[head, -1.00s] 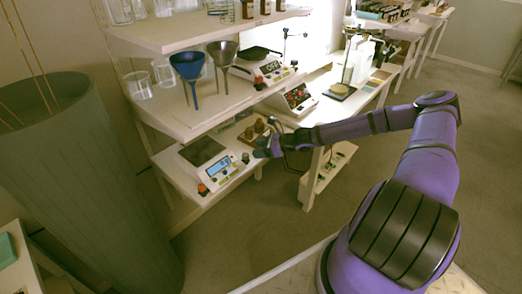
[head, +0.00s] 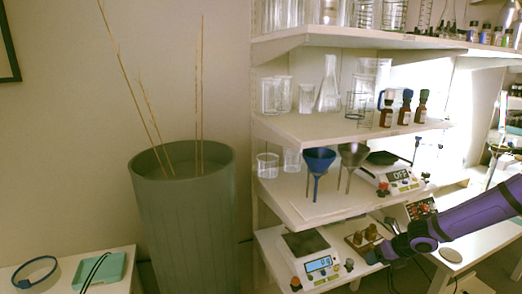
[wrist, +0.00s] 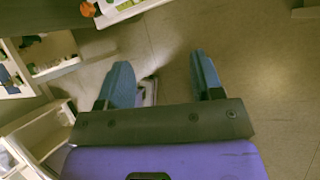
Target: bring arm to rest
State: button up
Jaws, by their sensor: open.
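My purple arm (head: 475,215) reaches in from the right edge of the head view. My gripper (head: 372,256) is at its far end, beside the lowest shelf board. The wrist view shows my gripper (wrist: 160,80) with its two blue fingers wide apart and nothing between them. Bare floor and a small pale piece of furniture lie beyond the fingers.
A digital scale (head: 310,262) and a wooden block with small brown items (head: 366,238) stand on the lowest board near my gripper. Funnels (head: 318,162), beakers and brown bottles (head: 405,106) stand above. A tall grey-green bin (head: 185,220) holds thin sticks. Open floor shows in the wrist view (wrist: 265,75).

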jog(key=s+d+r+m+g+h, duration=0.1)
jog(key=s+r+m+h, duration=0.4)
jog(key=r+m, duration=0.7)
jog(key=s+d+r+m+h, duration=0.1)
jog(key=s+r+m+h, duration=0.5)
jog(key=r, duration=0.9)
jog(key=s+a+r+m+y, duration=0.3)
jog(key=s+a+r+m, duration=0.2)
jog(key=s+m, duration=0.5)
jog(key=s+a+r+m+t+y, duration=0.1)
jog(key=s+a+r+m+y, duration=0.2)
jog(key=s+r+m, duration=0.6)
jog(key=s+a+r, duration=0.1)
jog(key=s+a, duration=0.1)
jog(key=s, duration=0.1)
jog(key=shift+s+a+r+m+t, duration=0.2)
jog(key=shift+r+m+t, duration=0.1)
jog(key=shift+m, duration=0.1)
